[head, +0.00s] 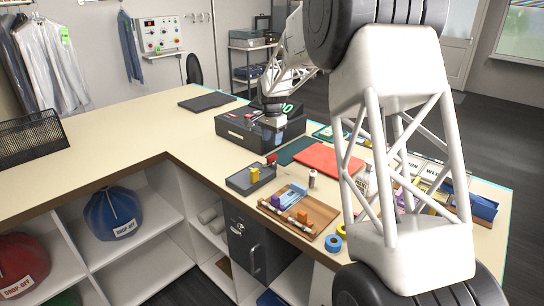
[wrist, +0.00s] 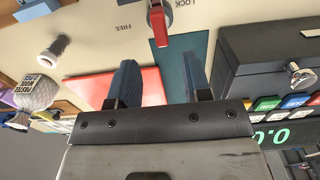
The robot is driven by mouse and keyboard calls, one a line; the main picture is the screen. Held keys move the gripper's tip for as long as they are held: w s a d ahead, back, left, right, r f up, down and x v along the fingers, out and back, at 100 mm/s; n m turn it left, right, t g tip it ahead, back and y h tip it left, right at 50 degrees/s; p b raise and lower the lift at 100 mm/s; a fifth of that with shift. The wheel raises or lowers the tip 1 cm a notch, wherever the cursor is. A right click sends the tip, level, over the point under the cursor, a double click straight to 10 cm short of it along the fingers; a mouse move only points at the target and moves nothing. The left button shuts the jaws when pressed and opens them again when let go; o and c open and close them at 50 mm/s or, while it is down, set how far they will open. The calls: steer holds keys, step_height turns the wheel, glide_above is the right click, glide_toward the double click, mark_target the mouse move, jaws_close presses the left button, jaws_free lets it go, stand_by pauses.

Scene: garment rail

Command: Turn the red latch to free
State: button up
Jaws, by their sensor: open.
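The red latch (wrist: 159,26) shows at the top middle of the wrist view, a short red lever on a grey pivot, fixed to the cream counter. Its lever points down the picture, with the word FREE on its left and LOCK on its right. In the head view the latch (head: 271,158) looks like a small red piece beside the grey tray. My gripper (wrist: 160,78) is open and empty, its two dark fingers apart, with the latch beyond the fingertips and not touched.
The black box (head: 240,128) with a silver knob (wrist: 301,75) stands close beside my gripper. A red folder (head: 330,158) and a teal mat (wrist: 180,72) lie nearby. The grey tray (head: 240,182) and a wooden tray (head: 318,211) sit near the front edge.

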mark_target(272, 156)
steer(key=shift+f, duration=0.15)
steer(key=shift+f, duration=3.75)
steer(key=shift+c, duration=0.3)
jaws_close()
